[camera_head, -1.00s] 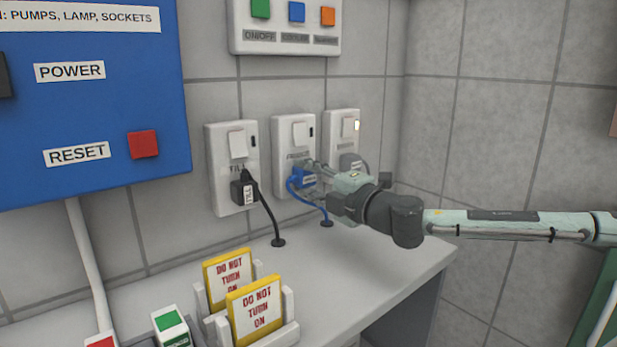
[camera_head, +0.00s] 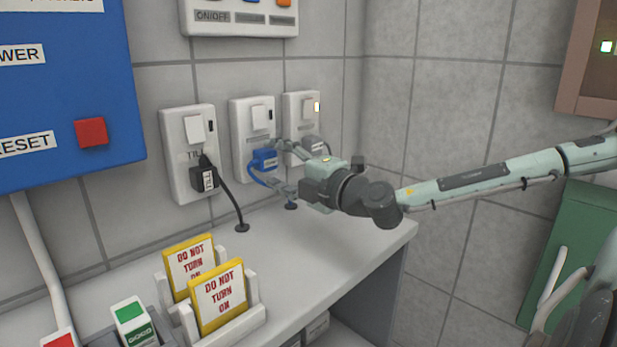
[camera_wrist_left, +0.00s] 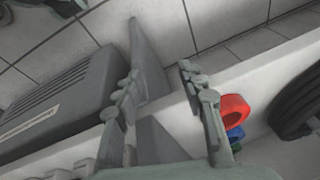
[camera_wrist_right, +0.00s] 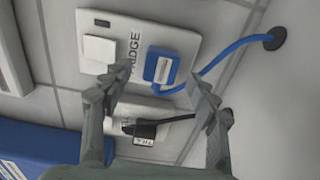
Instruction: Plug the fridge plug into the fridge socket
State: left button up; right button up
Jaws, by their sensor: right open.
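The blue fridge plug (camera_head: 264,160) sits at the lower part of the fridge socket plate (camera_head: 252,132), against its face, and looks seated. In the right wrist view the plug (camera_wrist_right: 161,66) and the plate marked FRIDGE (camera_wrist_right: 135,24) show clearly. A blue cord runs from the plug to a hole in the counter. My right gripper (camera_head: 279,165) is open and empty, its fingers just in front of the plug and apart from it. My left gripper (camera_wrist_left: 155,90) is open and empty, away from the sockets; it does not show in the head view.
The TILL socket (camera_head: 188,135) with a black plug (camera_head: 204,180) is to the left; another socket (camera_head: 301,104) is to the right. DO NOT TURN ON signs (camera_head: 217,295) stand on the counter (camera_head: 330,235). A red ring-like thing (camera_wrist_left: 234,108) lies by my left gripper.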

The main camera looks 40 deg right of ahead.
jog(key=shift+s+a, duration=0.1)
jog(key=shift+s, duration=0.35)
jog(key=s, duration=0.8)
jog(key=shift+s+d, duration=0.2)
jog(key=shift+d, duration=0.2)
